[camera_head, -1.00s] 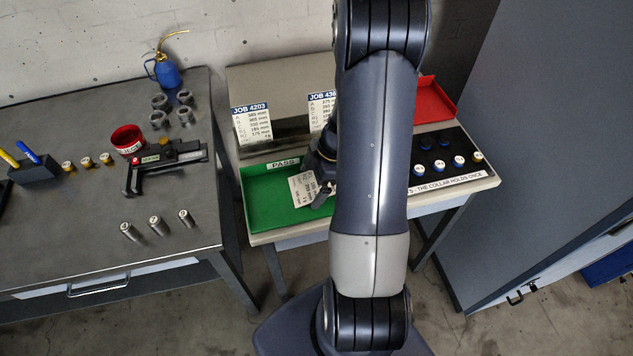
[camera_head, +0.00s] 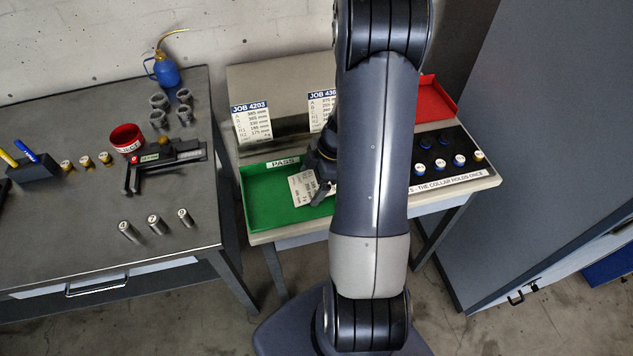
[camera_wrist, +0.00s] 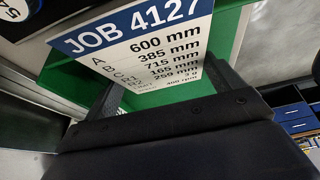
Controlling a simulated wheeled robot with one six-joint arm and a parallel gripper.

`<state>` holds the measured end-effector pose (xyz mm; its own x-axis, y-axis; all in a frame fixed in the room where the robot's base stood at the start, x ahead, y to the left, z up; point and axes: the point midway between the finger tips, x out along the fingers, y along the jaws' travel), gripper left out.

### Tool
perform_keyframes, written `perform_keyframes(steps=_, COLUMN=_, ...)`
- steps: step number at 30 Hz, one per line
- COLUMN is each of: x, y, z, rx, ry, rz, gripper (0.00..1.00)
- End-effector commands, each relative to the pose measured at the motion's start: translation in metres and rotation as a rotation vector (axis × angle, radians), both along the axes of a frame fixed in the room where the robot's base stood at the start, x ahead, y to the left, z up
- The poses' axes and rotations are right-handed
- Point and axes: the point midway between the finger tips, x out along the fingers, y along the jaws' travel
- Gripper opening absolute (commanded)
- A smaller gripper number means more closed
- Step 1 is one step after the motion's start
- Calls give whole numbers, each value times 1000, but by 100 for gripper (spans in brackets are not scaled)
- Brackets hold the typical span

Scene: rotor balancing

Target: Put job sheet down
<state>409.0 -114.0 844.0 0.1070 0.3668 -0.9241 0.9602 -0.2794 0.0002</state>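The job sheet, a white card with a blue JOB 4127 header (camera_wrist: 140,38), fills the upper middle of the wrist view. Its lower part lies between the two fingers of my gripper (camera_wrist: 163,80), whose fingers meet its side edges. The header end leans nearer the wrist camera. In the head view the sheet (camera_head: 302,188) is tilted over the green PASS tray (camera_head: 262,208). My gripper (camera_head: 322,180) is at its right side, partly hidden by my arm. Whether the sheet touches the tray floor cannot be told.
Two standing cards, JOB 4203 (camera_head: 251,122) and a partly hidden one (camera_head: 322,108), lean on a grey block behind the tray. A red tray (camera_head: 436,102) and a black board with weights (camera_head: 445,160) are to the right. The green tray's left part is clear.

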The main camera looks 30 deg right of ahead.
Motion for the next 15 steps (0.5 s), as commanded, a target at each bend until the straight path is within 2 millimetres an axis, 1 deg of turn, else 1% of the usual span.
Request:
perform_keyframes(steps=1, x=0, y=0, z=0, rx=0, ry=0, rz=0, gripper=75)
perform_keyframes(steps=6, x=0, y=0, z=0, rx=0, ry=0, rz=0, gripper=63)
perform_keyframes(steps=11, x=0, y=0, z=0, rx=0, ry=0, rz=0, gripper=63)
perform_keyframes(steps=15, x=0, y=0, z=5, rx=0, ry=0, rz=-1, gripper=62)
